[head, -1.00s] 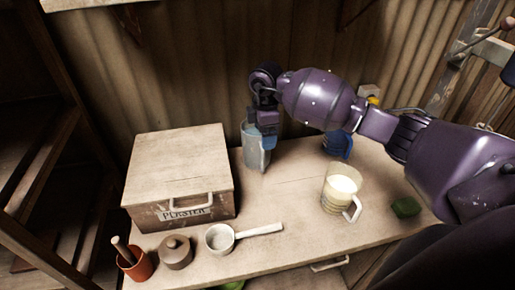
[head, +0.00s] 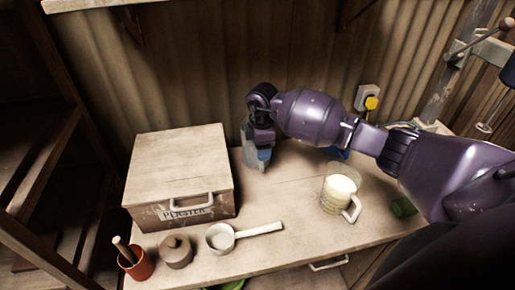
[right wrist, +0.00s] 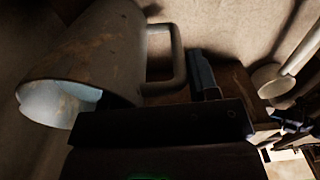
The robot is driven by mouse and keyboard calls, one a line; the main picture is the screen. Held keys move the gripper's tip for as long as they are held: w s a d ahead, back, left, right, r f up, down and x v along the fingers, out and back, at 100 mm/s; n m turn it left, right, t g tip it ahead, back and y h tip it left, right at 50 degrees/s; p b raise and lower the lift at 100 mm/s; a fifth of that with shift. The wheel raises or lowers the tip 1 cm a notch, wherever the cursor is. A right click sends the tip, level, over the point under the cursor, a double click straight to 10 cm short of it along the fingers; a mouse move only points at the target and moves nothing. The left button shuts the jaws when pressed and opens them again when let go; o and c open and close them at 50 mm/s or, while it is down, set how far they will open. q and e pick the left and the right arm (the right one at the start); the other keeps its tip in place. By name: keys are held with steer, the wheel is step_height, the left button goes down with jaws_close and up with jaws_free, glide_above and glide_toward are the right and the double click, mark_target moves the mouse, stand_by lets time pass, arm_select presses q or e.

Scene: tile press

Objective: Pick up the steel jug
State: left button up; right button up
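The steel jug (head: 249,154) stands on the bench right of the plaster box, partly hidden behind my right gripper (head: 262,155). In the right wrist view the grey, worn jug (right wrist: 90,55) fills the upper left, its mouth toward the lower left. Its squared handle (right wrist: 179,60) points toward my right gripper (right wrist: 160,85). One bluish finger shows just right of the handle, apart from it and set off from the gripper's middle, so the gripper looks open. The other finger is hidden.
A box marked plaster (head: 180,170) stands to the left. In front are a white scoop (head: 222,238), a lidded pot (head: 176,251) and a terracotta cup (head: 136,265). A corrugated wall stands behind.

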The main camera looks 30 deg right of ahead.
steer(key=c, duration=0.7)
steer(key=shift+w+r, duration=0.1)
steer(key=shift+c, duration=0.5)
steer(key=shift+r, duration=0.2)
